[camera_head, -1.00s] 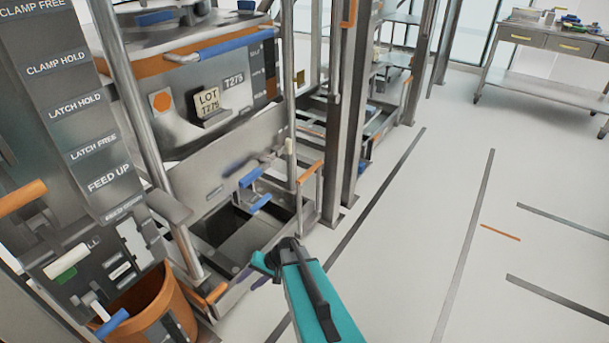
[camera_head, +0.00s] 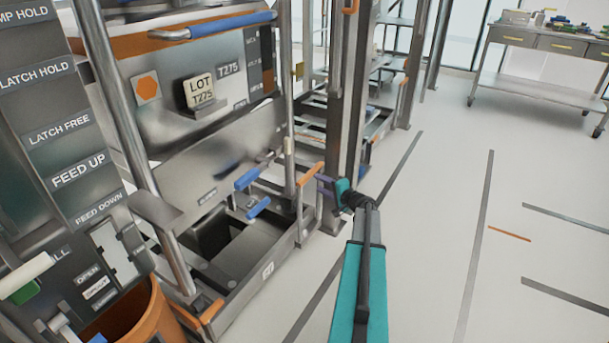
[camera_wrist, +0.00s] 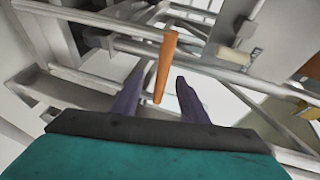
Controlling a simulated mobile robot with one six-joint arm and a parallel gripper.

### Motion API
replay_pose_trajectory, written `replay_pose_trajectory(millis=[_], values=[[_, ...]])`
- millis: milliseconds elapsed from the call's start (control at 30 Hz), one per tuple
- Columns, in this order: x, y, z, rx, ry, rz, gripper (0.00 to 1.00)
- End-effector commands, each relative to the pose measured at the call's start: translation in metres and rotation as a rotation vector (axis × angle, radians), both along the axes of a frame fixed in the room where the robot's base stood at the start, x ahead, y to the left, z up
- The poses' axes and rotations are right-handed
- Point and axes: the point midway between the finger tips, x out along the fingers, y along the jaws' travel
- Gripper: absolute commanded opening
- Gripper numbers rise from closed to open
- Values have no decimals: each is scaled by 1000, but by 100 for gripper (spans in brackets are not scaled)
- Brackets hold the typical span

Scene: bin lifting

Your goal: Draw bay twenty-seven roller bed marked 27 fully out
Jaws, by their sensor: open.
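The low roller bed frame (camera_head: 235,292) stands under the steel bin station in the head view. A small pale plate (camera_head: 267,271) is on its front rail; I cannot read its number surely. An orange handle bar (camera_head: 311,172) stands at the frame's right end. My gripper (camera_head: 323,180) is beside this bar. In the wrist view, its two purple fingers (camera_wrist: 160,82) are open, and the orange bar (camera_wrist: 166,62) shows between them. I cannot tell whether they touch it. A second orange handle (camera_head: 210,311) is at the frame's left end.
The bin with the LOT T275 plate (camera_head: 199,92) sits above the bed. A control column (camera_head: 58,140) and orange bucket (camera_head: 150,318) are at left. Steel posts (camera_head: 350,100) rise behind my gripper. The floor (camera_head: 430,240) at right is clear.

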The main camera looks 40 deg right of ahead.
Motion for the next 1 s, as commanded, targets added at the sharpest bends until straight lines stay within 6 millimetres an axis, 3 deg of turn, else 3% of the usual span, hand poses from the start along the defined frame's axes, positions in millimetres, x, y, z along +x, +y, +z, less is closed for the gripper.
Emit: replay_pose_trajectory(millis=[100,567,767,1000], values=[[-7,-17,5,1,-21,-29,40],[-9,-23,6,1,-23,-37,40],[2,-26,3,1,-23,-38,40],[29,-31,-2,1,-23,-38,40]])
